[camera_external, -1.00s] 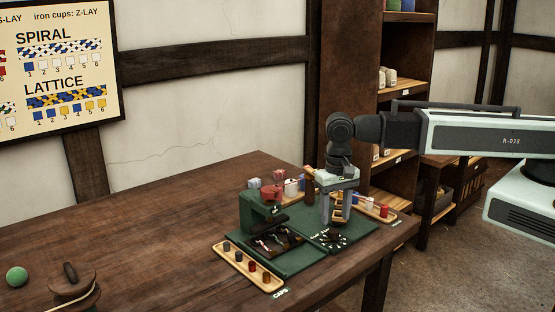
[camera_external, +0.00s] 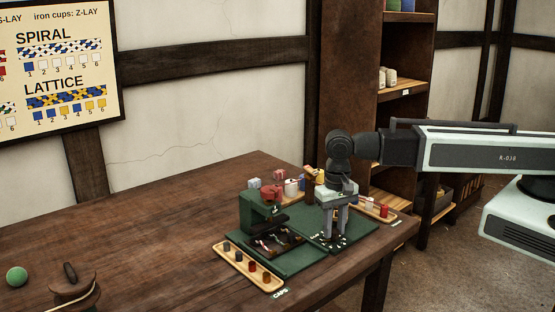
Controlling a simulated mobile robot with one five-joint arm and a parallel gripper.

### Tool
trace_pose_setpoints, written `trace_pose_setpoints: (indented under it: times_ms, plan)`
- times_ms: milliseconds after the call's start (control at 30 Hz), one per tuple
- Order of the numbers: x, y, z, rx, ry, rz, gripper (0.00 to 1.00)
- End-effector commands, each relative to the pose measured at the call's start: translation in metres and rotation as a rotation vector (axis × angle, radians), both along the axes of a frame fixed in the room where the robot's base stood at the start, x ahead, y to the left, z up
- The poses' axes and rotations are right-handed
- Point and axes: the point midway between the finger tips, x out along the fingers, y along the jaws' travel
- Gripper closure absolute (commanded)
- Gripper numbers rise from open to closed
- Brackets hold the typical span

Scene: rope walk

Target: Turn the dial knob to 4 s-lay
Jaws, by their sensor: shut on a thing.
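The dial, with white marks around it, is on the right part of the green base (camera_external: 290,264) in the external view. My gripper (camera_external: 336,236) points straight down over the dial, its fingers down at the knob. It is shut on the dial knob, which is mostly hidden between the fingers. The dial's white marks are too small to read, so I cannot tell which setting the knob is at.
A green machine (camera_external: 256,212) stands just left of my gripper. A wooden tray of caps (camera_external: 258,279) lies in front. Spools and a second tray (camera_external: 378,216) sit behind and to the right. The table's left side is mostly clear, with a green ball (camera_external: 16,277) and a wooden reel (camera_external: 72,290).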

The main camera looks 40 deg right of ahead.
Motion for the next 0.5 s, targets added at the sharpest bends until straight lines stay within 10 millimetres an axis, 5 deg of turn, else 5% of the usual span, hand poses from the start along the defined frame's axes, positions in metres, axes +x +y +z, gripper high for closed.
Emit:
trace_pose_setpoints:
  times_ms: [500]
  plan:
    - [-0.0004,-0.0003,0.0000,0.000,0.001,0.339,1.00]
